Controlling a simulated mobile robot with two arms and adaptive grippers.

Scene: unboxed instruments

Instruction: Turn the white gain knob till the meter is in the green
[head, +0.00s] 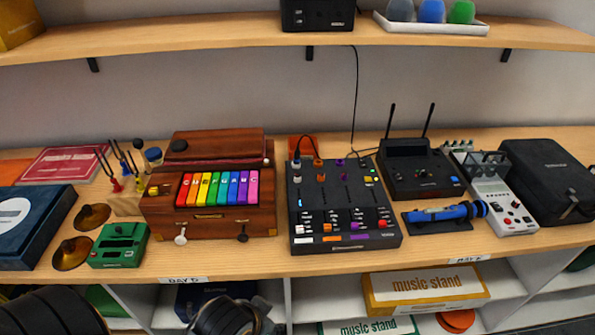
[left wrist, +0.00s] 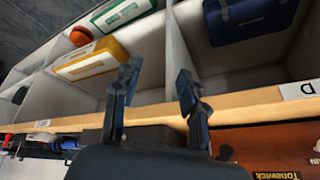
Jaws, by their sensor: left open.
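In the head view a black mixer (head: 344,203) lies on the bench, with several small knobs on its face, some white. I cannot tell which white knob is the gain knob. Small yellow and green lights or buttons (head: 371,175) show at its right; I cannot make out a meter reading. In the left wrist view my left gripper (left wrist: 158,85) is open and empty, its fingers apart in front of the bench edge and lower shelves. The head view shows dark arm parts of mine at the bottom left, but not the fingertips. My right gripper is in neither view.
A wooden instrument with rainbow keys (head: 216,189) stands left of the mixer. A black receiver with two antennas (head: 420,172), a blue microphone (head: 440,213) and a white device (head: 494,195) stand right. The bench's front edge (head: 230,276) lies before them. Boxed music stands (head: 425,290) lie below.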

